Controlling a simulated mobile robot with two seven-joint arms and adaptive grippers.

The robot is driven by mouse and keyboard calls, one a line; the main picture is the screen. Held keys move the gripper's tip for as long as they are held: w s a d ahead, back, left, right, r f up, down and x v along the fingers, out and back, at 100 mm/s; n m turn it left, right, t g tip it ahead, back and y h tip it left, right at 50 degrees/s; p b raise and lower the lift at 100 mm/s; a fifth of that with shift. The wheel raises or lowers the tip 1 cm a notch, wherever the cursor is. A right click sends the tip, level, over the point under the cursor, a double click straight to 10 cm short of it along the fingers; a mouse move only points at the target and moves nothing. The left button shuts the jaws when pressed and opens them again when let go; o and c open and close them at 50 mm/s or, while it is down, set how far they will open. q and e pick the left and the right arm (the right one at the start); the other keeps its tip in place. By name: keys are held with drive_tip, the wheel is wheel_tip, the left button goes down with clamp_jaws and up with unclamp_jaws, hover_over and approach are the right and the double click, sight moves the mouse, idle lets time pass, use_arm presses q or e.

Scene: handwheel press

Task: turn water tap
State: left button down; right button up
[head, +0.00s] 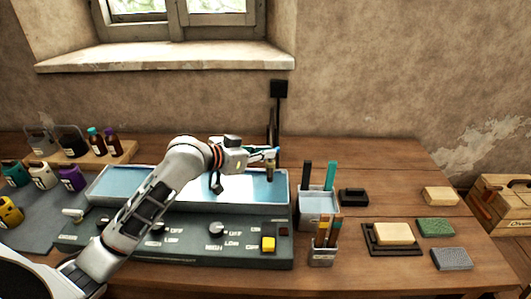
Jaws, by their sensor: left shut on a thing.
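The water tap (274,125) is a dark upright pipe that comes down from a black box on the wall, behind the right end of the basin (282,186). A small brass-coloured part (270,167) shows below my gripper, over the basin. My left gripper (268,154) is at the tap, shut on part of it. The fingers hide most of the gripped part, so its exact shape and how far it is turned cannot be told. The basin is long, shallow and light blue inside. No flowing water can be made out. My right gripper is not in view.
Bottles (111,142) and coloured jugs (72,178) stand left.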

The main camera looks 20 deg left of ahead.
use_arm(q)
drive_tip(key=shift+w+a+m+g+h+b, duration=0.2)
drive_tip(key=shift+m+g+h+b, duration=0.85)
drive_tip(key=shift+m+g, duration=0.35)
drive_tip(key=shift+w+a+m+g+h+b, duration=0.15)
drive_tip(key=shift+w+m+g+h+b, duration=0.1)
drive_tip(key=shift+m+g+h+b, duration=1)
drive_tip(key=shift+w+a+m+g+h+b, duration=0.2)
drive_tip(key=shift+m+g+h+b, duration=0.6)
drive_tip(key=shift+m+g, duration=0.8)
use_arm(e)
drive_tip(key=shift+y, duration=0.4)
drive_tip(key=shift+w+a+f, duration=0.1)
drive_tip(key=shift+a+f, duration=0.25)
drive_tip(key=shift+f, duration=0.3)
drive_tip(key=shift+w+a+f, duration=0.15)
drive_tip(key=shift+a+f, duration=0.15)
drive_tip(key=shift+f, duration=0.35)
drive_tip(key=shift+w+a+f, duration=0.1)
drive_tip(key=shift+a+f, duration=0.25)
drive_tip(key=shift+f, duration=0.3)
use_arm(q)
drive_tip(key=shift+m, duration=0.25)
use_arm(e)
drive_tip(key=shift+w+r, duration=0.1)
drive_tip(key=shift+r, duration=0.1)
